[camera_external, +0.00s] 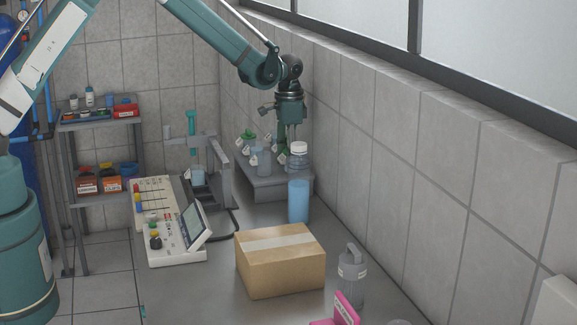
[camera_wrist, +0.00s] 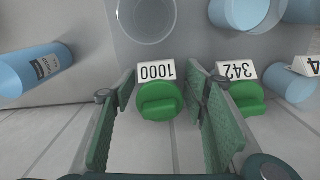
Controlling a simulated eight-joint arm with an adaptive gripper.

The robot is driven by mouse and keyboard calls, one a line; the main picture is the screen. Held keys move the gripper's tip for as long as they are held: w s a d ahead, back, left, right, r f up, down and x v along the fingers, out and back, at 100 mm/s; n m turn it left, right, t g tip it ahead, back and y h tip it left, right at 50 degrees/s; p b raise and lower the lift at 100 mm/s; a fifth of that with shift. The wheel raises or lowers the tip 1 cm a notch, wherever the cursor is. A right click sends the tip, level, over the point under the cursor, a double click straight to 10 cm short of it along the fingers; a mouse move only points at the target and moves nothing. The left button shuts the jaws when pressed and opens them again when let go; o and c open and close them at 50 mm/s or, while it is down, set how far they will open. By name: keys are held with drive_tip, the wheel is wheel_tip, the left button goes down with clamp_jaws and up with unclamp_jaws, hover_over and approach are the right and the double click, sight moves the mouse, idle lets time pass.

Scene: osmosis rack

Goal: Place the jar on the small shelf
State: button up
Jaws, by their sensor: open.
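My gripper (camera_external: 289,140) is open above the small grey shelf (camera_external: 268,186) at the back of the bench, by the tiled wall. In the wrist view a green stopper (camera_wrist: 159,101) with a white "1000" label lies between the spread fingers, apart from both. The fingers hide part of the small shelf's contents. A clear white-capped bottle (camera_external: 298,158) stands at the shelf's right part. A grey lidded jar (camera_external: 352,278) with a top handle stands on the bench, right of the cardboard box. Which vessel is the task's jar is not certain.
Green-topped vessels with tags (camera_external: 247,140) crowd the small shelf. A blue cylinder (camera_external: 298,202) stands before it. A cardboard box (camera_external: 281,276), a control panel (camera_external: 168,240) and a pink item (camera_external: 346,309) occupy the bench. A side rack (camera_external: 100,124) stands at left.

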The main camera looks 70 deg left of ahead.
drive_tip(key=shift+r, duration=0.15)
wheel_tip(320, 180, up, 12)
drive_tip(key=shift+r, duration=0.1)
idle(0.6)
idle(0.7)
